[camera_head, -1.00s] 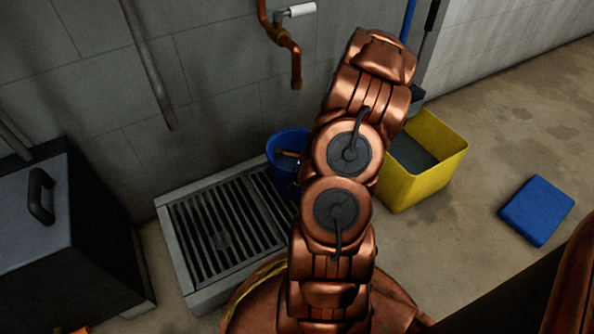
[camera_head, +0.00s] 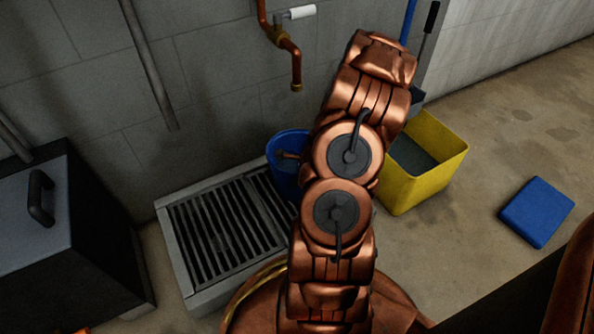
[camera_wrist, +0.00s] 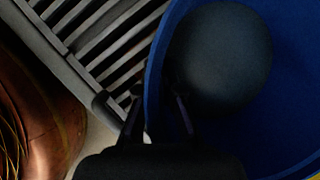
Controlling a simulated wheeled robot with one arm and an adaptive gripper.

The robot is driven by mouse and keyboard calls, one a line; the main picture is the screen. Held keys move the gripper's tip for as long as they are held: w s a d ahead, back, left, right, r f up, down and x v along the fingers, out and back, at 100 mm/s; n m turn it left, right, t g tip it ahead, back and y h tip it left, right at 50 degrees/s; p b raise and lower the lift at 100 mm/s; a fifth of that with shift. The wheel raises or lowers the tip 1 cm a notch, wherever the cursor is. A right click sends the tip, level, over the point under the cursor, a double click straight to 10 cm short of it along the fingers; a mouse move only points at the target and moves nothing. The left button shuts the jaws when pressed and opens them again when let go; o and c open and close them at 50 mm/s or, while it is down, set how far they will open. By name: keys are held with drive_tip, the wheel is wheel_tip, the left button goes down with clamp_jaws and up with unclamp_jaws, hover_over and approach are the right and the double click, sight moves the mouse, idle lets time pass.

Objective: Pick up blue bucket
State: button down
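The blue bucket (camera_head: 286,181) stands at the back right corner of the floor grate, by the wall, partly hidden behind my arm. In the wrist view the bucket (camera_wrist: 153,75) fills the right side, and a dark round patch shows inside it. My gripper (camera_wrist: 158,105) is at the bucket's near wall. Its two dark fingers are apart, one on the outer side and one over the inside, with the rim between them. I see no clear contact with the wall. In the head view the fingers are mostly hidden by my arm.
The grate (camera_head: 225,230) has a raised pale frame. A yellow bucket (camera_head: 425,180) stands close on the right. A copper pipe (camera_head: 296,65) hangs on the wall above. A dark box (camera_head: 75,240) stands at left. A blue pad (camera_head: 537,211) lies on open floor at right.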

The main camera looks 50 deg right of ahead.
drive_tip(key=shift+r, duration=0.2)
wheel_tip(320, 180, up, 10)
drive_tip(key=p, duration=0.5)
drive_tip(key=shift+f, duration=0.1)
idle(0.4)
drive_tip(key=shift+r+h+b, duration=0.3)
drive_tip(key=shift+r+b, duration=0.2)
idle(0.4)
